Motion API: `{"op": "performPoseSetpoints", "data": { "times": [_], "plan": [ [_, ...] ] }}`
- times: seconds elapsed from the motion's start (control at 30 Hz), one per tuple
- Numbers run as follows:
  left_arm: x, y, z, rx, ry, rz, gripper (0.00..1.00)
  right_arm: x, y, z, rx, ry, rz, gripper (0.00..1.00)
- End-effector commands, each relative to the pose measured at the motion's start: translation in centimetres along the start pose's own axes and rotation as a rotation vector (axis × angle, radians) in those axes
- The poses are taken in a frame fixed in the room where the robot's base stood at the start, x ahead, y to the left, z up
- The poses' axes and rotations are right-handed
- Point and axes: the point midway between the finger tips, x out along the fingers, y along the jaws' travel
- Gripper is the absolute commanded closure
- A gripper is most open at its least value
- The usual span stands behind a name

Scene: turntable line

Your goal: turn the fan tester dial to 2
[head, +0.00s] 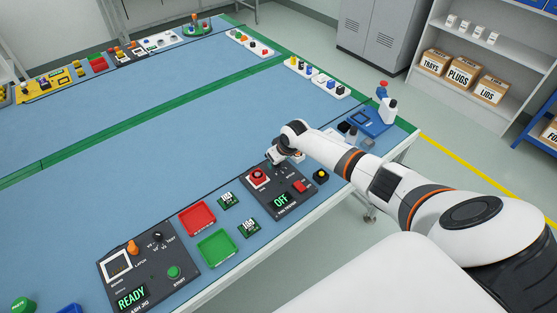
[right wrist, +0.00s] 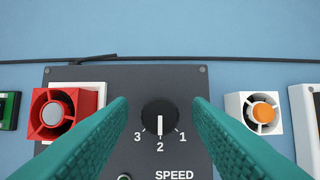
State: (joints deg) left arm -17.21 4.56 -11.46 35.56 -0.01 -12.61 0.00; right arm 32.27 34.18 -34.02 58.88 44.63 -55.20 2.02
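The fan tester is a dark panel (head: 263,195) with a display reading OFF in the head view. Its black round dial (right wrist: 160,115) shows in the right wrist view, with marks 3, 2 and 1 below it. The dial's white pointer points straight down at the 2. My right gripper (right wrist: 160,108) is open; its two teal fingers stand on either side of the dial, with gaps to it. In the head view my right gripper (head: 277,157) is at the panel's far edge, and the dial is hidden there. My left gripper is in neither view.
A red fan housing (right wrist: 88,101) sits on the panel left of the dial; a white fan (right wrist: 238,117) with an orange hub stands to the right. A red tray (head: 197,218), a green tray (head: 216,249) and the READY jig (head: 150,282) lie left of the tester. The middle of the table is clear.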

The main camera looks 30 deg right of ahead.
Motion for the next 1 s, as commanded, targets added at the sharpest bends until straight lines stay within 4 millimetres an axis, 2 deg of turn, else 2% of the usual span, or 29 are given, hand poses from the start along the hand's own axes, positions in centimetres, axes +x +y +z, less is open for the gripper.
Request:
{"op": "performPoseSetpoints", "data": {
  "times": [0.23, 0.37, 0.8, 1.0],
  "plan": [
    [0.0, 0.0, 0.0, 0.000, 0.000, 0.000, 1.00, -0.1, 0.0, -0.1, -0.001, 0.002, 0.000, 0.55],
    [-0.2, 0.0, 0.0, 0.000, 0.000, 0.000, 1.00, -1.1, -0.1, -0.1, -0.002, 0.002, 0.000, 0.55],
    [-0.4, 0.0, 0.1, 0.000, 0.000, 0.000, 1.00, -9.0, -0.1, -0.1, -0.003, 0.000, -0.001, 0.55],
    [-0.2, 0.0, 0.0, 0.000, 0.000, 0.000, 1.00, -11.4, 0.0, 0.0, -0.002, 0.000, -0.001, 0.55]
  ]
}}
